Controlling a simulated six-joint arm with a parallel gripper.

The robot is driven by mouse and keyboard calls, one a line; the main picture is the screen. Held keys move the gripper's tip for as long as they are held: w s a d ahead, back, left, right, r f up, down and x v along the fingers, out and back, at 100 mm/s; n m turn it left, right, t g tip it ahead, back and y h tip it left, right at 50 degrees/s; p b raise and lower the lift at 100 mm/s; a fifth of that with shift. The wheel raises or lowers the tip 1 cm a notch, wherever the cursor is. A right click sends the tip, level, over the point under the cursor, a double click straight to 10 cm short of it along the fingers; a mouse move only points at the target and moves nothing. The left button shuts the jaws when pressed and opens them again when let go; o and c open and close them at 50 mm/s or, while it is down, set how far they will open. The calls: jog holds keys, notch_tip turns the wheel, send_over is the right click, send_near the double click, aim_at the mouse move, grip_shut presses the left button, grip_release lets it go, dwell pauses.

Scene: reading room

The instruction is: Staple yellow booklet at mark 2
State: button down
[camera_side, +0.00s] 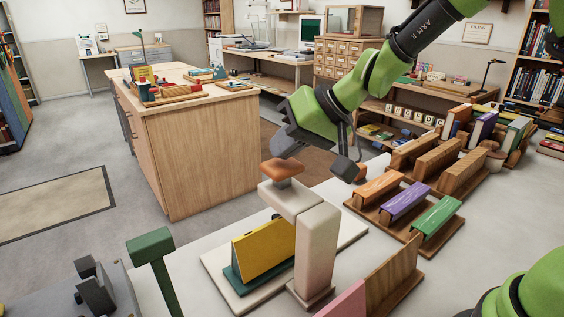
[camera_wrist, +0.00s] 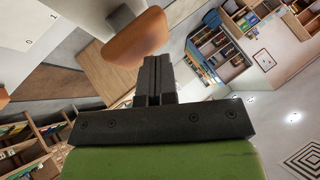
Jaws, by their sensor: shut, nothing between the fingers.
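The yellow booklet (camera_side: 265,248) stands tilted in a teal holder (camera_side: 236,285) on a cream base plate (camera_side: 212,262). A cream post (camera_side: 316,245) with an overhanging head (camera_side: 290,199) rises beside it and hides the booklet's right end. An orange pad (camera_side: 283,169) tops the head and also shows in the wrist view (camera_wrist: 138,38). My gripper (camera_side: 287,153) is shut and empty, right above the pad; its dark fingers show in the wrist view (camera_wrist: 154,70). I cannot tell if they touch the pad. A cream surface with marks 0 and 1 (camera_wrist: 30,24) shows in the wrist view; mark 2 is not visible.
A rack with orange, purple and green spines (camera_side: 405,202) stands right of the post. Wooden racks with books (camera_side: 440,165) are behind it. A green T-shaped post (camera_side: 151,247) is front left. A pink block (camera_side: 345,302) and wooden board (camera_side: 393,275) stand in front.

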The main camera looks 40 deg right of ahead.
aim_at(286, 162)
jog(key=shift+r, duration=0.6)
jog(key=shift+r, duration=2.5)
jog(key=shift+s, duration=0.1)
jog(key=s+d+r+m+h, duration=0.1)
jog(key=s+d, duration=0.2)
jog(key=s, duration=0.8)
jog(key=s+d+m+h, duration=0.1)
jog(key=s+d+h, duration=0.1)
jog(key=s, duration=0.9)
jog(key=shift+s+d+r, duration=0.3)
jog(key=shift+d+r, duration=0.1)
jog(key=shift+d, duration=0.45)
